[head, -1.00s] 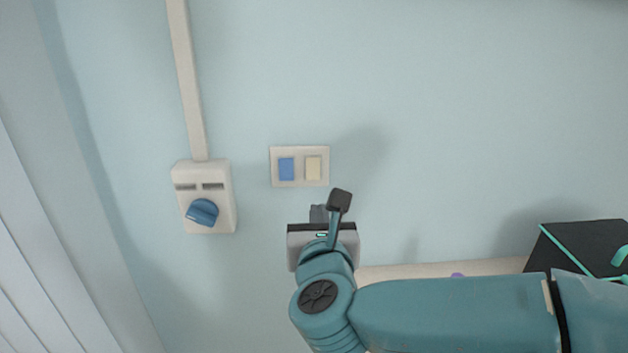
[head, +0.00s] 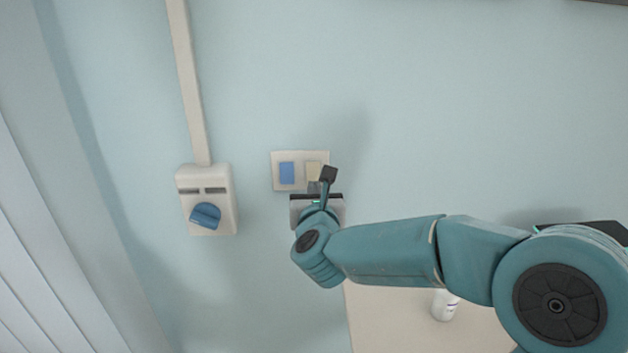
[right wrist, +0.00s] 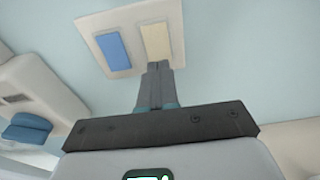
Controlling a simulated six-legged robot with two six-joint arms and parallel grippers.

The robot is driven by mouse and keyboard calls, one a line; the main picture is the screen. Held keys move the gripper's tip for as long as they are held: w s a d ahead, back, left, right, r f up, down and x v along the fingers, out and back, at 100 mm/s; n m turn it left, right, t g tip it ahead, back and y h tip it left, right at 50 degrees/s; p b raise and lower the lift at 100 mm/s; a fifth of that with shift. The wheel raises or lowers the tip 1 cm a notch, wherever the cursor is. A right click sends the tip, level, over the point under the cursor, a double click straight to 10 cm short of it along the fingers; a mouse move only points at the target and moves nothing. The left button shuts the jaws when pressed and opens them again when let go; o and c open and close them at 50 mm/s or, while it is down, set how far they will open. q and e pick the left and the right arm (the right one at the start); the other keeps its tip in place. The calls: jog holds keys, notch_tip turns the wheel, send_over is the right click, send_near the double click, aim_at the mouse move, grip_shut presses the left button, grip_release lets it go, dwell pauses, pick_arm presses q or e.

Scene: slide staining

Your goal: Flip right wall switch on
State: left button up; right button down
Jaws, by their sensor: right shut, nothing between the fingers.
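A white switch plate (head: 301,156) is on the pale blue wall, with a blue rocker (head: 287,172) on its left and a cream rocker (head: 312,170) on its right. In the head view my right arm partly covers the cream rocker's lower right. My right gripper (head: 314,187) is shut and empty, just below the cream rocker. In the right wrist view the closed fingertips (right wrist: 158,66) overlap the lower edge of the cream rocker (right wrist: 156,42), beside the blue rocker (right wrist: 113,48). I cannot tell whether they touch it. My left gripper is not in view.
A white wall box (head: 222,185) with a blue knob (head: 205,215) is left of the plate, under a vertical conduit (head: 188,80). A pale surface with a white bottle (head: 444,305) lies at lower right. Slatted blinds (head: 40,290) are at far left.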

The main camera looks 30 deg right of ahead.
aim_at(313, 173)
jog(key=shift+x, duration=0.95)
jog(key=shift+f, duration=0.1)
jog(key=shift+w+b, duration=0.2)
jog(key=shift+b, duration=0.85)
jog(key=shift+d, duration=0.1)
